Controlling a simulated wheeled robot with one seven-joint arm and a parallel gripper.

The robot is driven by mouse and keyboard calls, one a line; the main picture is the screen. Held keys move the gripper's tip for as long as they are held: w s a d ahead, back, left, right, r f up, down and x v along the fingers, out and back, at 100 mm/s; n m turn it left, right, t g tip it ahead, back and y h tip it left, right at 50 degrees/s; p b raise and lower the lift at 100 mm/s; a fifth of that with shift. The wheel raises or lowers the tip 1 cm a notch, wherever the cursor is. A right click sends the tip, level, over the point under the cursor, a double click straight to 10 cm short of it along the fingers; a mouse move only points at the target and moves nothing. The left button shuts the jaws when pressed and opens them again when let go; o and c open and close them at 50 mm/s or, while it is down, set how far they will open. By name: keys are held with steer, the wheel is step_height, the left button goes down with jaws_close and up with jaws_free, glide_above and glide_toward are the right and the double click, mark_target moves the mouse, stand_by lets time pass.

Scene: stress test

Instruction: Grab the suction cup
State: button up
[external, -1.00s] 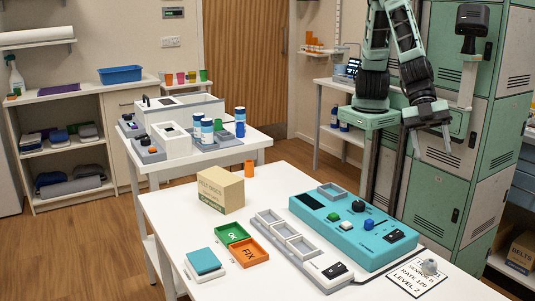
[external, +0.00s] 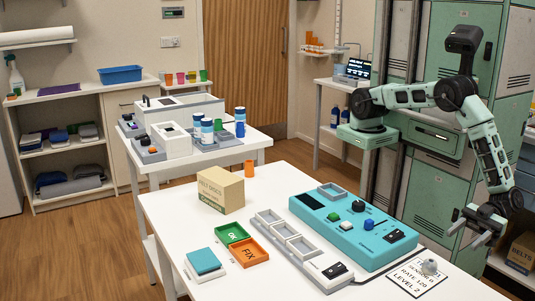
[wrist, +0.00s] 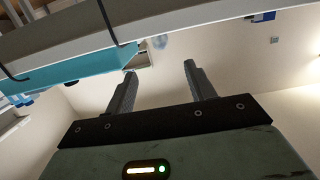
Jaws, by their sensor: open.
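A small grey rounded piece that looks like the suction cup (external: 429,267) stands on a printed card (external: 411,284) at the right front of the white table. My gripper (external: 459,239) is in the air beyond the table's right edge, up and to the right of the grey piece and apart from it. It is open, with nothing seen between its fingers. In the wrist view my gripper's two fingers (wrist: 159,70) are spread. A pale blurred shape (wrist: 160,42) shows past them; I cannot tell what it is.
A teal control box (external: 330,248) with knobs lies left of the card. A row of grey trays (external: 268,217), green and orange trays (external: 240,257) and a cardboard box (external: 238,190) are further left. Green lockers (external: 420,190) stand behind my arm.

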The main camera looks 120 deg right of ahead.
mark_target(431, 262)
steer(key=w, duration=0.5)
steer(key=w+f+p, duration=0.1)
steer(key=w, duration=0.3)
steer(key=w+f, duration=0.1)
steer(key=w, duration=0.4)
steer(key=shift+w+p, duration=0.35)
steer(key=shift+p, duration=0.05)
steer(key=c, duration=1)
